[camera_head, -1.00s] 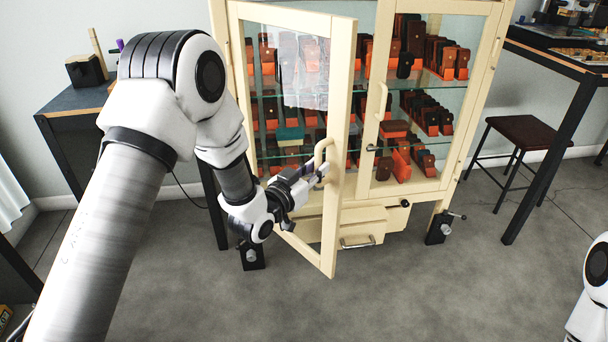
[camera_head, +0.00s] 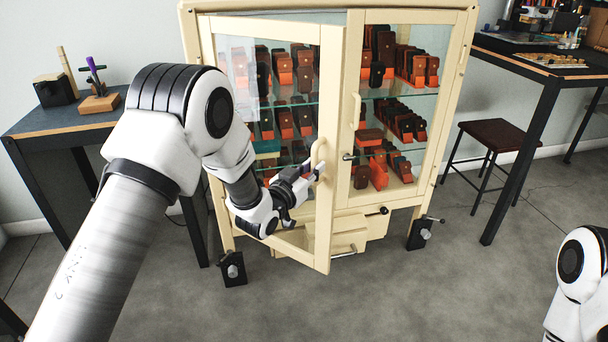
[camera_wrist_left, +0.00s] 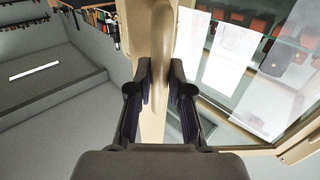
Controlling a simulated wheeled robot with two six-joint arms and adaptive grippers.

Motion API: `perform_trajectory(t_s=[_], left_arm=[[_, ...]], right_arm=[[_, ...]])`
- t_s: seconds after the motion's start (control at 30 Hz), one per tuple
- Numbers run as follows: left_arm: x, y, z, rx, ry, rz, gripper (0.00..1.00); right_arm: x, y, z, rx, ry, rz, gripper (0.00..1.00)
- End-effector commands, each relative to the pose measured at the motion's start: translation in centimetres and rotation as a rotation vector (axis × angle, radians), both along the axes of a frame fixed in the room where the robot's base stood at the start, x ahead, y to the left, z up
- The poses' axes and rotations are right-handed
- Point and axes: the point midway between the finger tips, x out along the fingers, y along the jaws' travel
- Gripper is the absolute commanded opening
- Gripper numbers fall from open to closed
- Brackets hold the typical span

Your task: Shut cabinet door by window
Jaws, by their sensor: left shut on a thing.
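The cream cabinet (camera_head: 452,60) has two glazed doors. Its left door (camera_head: 325,225) stands partly open, its free edge swung out toward me. My left gripper (camera_head: 312,172) is at that door's curved handle (camera_head: 318,150) and shut on it. In the left wrist view the gripper (camera_wrist_left: 160,85) has a finger on each side of the handle (camera_wrist_left: 178,40), which rises up through the picture. The right door (camera_head: 340,100) of the cabinet looks closed. My right gripper is out of view; only part of my right arm shows at the lower right.
Shelves inside hold several orange and brown leather goods (camera_head: 385,125). A drawer (camera_head: 345,240) below is pulled out a little. A dark table (camera_head: 60,122) stands at left, a stool (camera_head: 495,133) and a workbench (camera_head: 545,70) at right. The floor in front is clear.

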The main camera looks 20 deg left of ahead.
Motion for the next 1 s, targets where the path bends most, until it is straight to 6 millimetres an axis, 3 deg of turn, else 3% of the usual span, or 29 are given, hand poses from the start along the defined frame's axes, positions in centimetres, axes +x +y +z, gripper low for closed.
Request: perform_trajectory(t_s=[0.3, 0.7, 1.0], left_arm=[[3.1, -1.2, 0.0, 0.000, -0.002, 0.000, 0.00], [3.7, -1.5, 0.0, 0.000, 0.000, -0.001, 0.00], [6.7, -1.8, -0.1, 0.000, -0.002, -0.001, 0.00]], right_arm=[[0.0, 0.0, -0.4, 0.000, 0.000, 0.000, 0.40], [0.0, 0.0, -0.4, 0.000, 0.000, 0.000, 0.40], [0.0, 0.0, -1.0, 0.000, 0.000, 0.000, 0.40]])
